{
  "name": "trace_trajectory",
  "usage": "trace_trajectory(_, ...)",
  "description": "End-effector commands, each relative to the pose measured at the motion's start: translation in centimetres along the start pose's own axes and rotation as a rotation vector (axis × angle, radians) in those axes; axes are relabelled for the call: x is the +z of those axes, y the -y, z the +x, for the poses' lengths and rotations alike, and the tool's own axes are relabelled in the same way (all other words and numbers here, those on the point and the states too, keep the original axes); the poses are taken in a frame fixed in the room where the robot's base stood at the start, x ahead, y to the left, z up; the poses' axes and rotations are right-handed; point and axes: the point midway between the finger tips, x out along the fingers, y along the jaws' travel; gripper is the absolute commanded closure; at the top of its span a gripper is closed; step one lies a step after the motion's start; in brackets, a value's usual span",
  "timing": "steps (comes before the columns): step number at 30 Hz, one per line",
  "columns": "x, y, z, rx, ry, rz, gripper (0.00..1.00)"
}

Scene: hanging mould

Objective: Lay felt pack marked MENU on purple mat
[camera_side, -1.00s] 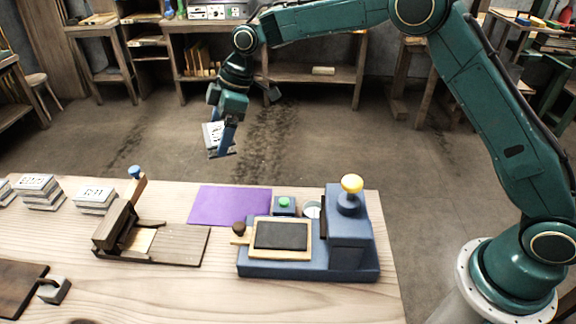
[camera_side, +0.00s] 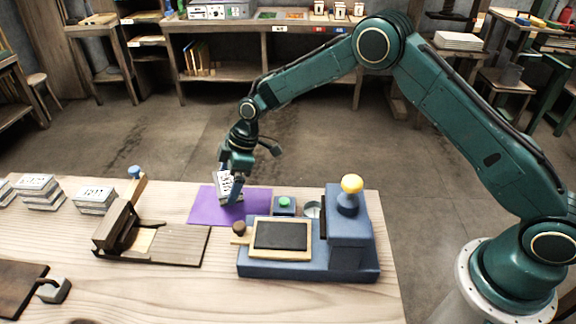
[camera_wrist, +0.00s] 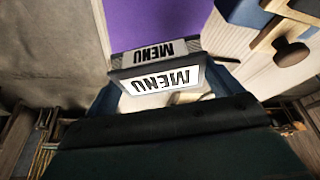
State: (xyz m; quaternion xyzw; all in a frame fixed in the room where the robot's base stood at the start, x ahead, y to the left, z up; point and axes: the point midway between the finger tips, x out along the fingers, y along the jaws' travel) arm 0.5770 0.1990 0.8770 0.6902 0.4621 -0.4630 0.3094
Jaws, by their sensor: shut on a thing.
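My gripper (camera_side: 235,181) is shut on a white felt pack marked MENU (camera_side: 224,184), at the purple mat (camera_side: 258,203). The pack is held tilted, its lower end at or just above the mat; I cannot tell whether it touches. In the wrist view the held pack (camera_wrist: 160,80) shows its MENU label upside down. Just beyond it another grey-edged MENU label (camera_wrist: 153,53) shows against the purple mat (camera_wrist: 150,22); I cannot tell whether it belongs to the same pack. The gripper hides part of the pack in the side view.
A wooden fixture (camera_side: 150,240) stands at the front left. Stacks of labelled packs (camera_side: 95,199) stand at the left. The table's front middle is clear.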

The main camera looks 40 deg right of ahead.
Motion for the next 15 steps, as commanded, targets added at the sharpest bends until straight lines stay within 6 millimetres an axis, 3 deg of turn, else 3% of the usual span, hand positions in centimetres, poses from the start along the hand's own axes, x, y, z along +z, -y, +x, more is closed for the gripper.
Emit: trace_trajectory(15, 0.9, 0.0, 2.2, 0.000, -0.001, 0.000, 0.35)
